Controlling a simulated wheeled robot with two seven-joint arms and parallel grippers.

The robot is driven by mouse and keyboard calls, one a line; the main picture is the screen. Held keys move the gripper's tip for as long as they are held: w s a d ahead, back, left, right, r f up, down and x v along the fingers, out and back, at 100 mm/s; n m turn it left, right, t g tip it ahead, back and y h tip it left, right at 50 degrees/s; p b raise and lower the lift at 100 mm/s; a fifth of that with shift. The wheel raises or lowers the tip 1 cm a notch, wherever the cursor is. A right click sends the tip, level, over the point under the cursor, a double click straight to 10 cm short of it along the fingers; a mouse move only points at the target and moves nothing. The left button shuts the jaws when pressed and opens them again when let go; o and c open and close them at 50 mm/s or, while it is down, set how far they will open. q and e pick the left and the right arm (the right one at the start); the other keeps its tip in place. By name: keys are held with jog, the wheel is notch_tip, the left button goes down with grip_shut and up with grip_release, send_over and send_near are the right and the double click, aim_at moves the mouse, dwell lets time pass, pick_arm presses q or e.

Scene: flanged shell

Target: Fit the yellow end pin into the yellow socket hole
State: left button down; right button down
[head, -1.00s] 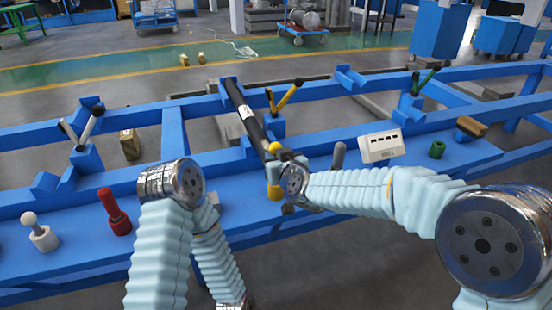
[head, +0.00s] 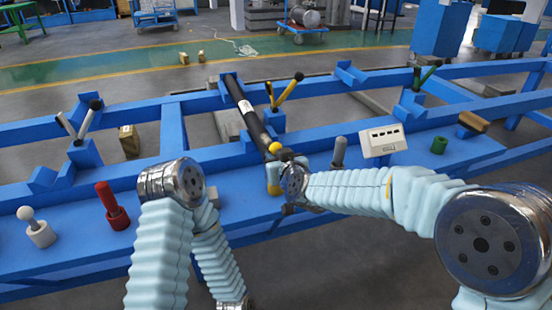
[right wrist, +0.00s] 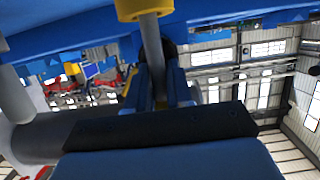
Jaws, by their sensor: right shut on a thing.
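The yellow end pin has a yellow ball top (head: 275,148), which shows just above my right gripper (head: 283,170). The gripper is shut on the pin's grey shaft (right wrist: 152,45), seen between the fingers in the right wrist view. The yellow socket (head: 274,189) is on the blue bench just below the gripper. A yellow round part (right wrist: 143,8) at the far end of the shaft shows at the top edge of the right wrist view. The shaft meets it in the picture, but how deep it sits is hidden.
A long black cylinder (head: 247,113) lies across the blue frame behind the gripper. A grey pin (head: 339,152) and a white slotted box (head: 383,141) stand close to the right. A red pin (head: 108,202), a white pin (head: 36,228) and a green ring (head: 438,145) are farther off.

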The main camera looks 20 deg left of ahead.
jog(key=shift+f, duration=0.2)
jog(key=shift+r, duration=0.2)
jog(key=shift+r+p, duration=0.65)
jog(key=shift+f+b, duration=0.8)
jog(key=shift+f, duration=0.1)
dwell(0.9)
jog(key=c, duration=0.9)
grip_release()
jog(key=shift+c, duration=0.2)
